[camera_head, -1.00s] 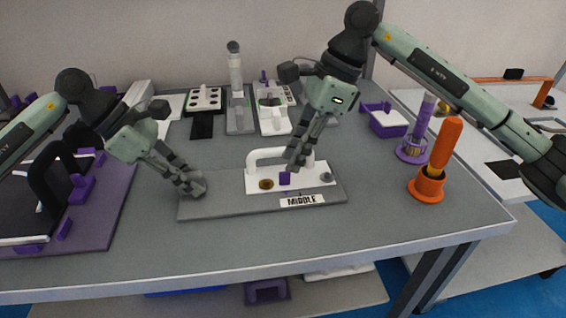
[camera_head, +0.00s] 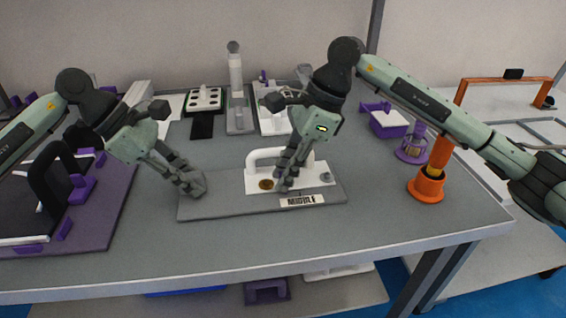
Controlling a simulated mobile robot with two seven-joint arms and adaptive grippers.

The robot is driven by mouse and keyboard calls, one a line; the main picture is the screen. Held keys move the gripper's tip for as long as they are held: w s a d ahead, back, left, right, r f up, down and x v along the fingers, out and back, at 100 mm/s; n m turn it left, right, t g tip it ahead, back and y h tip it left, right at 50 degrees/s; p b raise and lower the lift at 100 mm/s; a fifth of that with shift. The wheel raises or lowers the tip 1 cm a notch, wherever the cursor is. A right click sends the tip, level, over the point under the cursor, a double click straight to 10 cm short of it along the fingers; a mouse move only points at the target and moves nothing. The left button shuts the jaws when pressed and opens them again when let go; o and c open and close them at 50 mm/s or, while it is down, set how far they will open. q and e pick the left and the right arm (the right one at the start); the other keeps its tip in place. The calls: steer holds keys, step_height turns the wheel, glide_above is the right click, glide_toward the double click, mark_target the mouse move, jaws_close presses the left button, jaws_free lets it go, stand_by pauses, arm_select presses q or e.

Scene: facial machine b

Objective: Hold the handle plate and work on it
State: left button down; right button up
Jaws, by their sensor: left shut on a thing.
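The handle plate (camera_head: 258,182) is a white plate with a raised white handle (camera_head: 262,155), a brass round part (camera_head: 266,184) and a grey knob (camera_head: 326,177). It lies on a grey base (camera_head: 225,207) labelled "MIDDLE". My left gripper (camera_head: 193,187) is shut on the left end of the grey base. My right gripper (camera_head: 281,188) is low over the middle of the white plate, in front of the handle. Its fingers cover the spot of a small purple part, and I cannot tell whether they are open or shut.
A white and purple box (camera_head: 388,124) is further back. A purple board with black parts (camera_head: 110,212) fills the left. The front of the table is clear.

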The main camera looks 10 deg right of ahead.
steer(key=shift+f, duration=0.1)
jaws_close()
steer(key=shift+d, duration=1.35)
steer(key=shift+o, duration=0.7)
jaws_free()
